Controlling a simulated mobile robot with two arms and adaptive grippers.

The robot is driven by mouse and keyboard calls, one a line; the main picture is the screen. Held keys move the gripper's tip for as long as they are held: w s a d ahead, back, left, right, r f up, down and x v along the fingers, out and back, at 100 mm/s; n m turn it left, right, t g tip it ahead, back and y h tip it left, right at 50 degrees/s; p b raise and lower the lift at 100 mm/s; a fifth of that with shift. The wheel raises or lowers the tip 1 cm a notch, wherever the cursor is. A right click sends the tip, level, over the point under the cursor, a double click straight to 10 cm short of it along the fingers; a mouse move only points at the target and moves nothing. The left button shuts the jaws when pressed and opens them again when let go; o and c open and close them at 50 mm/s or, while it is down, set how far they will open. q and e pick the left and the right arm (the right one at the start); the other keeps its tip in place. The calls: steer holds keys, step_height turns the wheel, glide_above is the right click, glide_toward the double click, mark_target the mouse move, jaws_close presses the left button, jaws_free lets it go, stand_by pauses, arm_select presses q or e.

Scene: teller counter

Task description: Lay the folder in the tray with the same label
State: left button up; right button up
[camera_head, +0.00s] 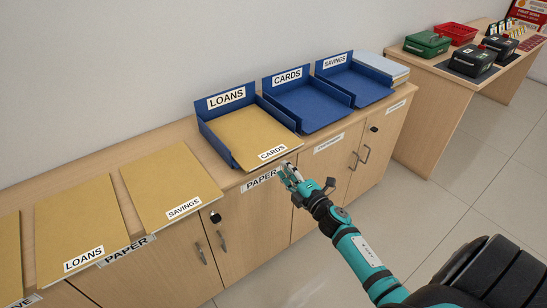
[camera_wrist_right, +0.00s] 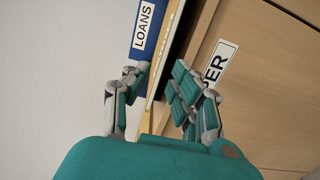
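A tan folder labelled CARDS (camera_head: 248,133) lies in the blue LOANS tray (camera_head: 226,97), with its labelled edge towards the front. The blue CARDS tray (camera_head: 312,105) and SAVINGS tray (camera_head: 359,86) stand to its right and look empty. My right gripper (camera_head: 287,173) is just in front of the CARDS folder's front edge. In the right wrist view its fingers (camera_wrist_right: 158,85) are apart, with the tan folder edge (camera_wrist_right: 154,108) showing between them; I cannot tell whether they touch it. My left gripper is not in view.
A LOANS folder (camera_head: 82,222) and a SAVINGS folder (camera_head: 170,186) lie on the wooden counter (camera_head: 129,158) to the left. A pale stack (camera_head: 382,68) stands right of the trays. A desk (camera_head: 438,78) with a green box (camera_head: 427,43) is further right.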

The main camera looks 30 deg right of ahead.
mark_target(275, 157)
steer(key=w+b, duration=0.1)
steer(key=w, duration=0.4)
steer(key=shift+f, duration=0.15)
steer(key=shift+w, duration=0.95)
steer(key=c, duration=0.5)
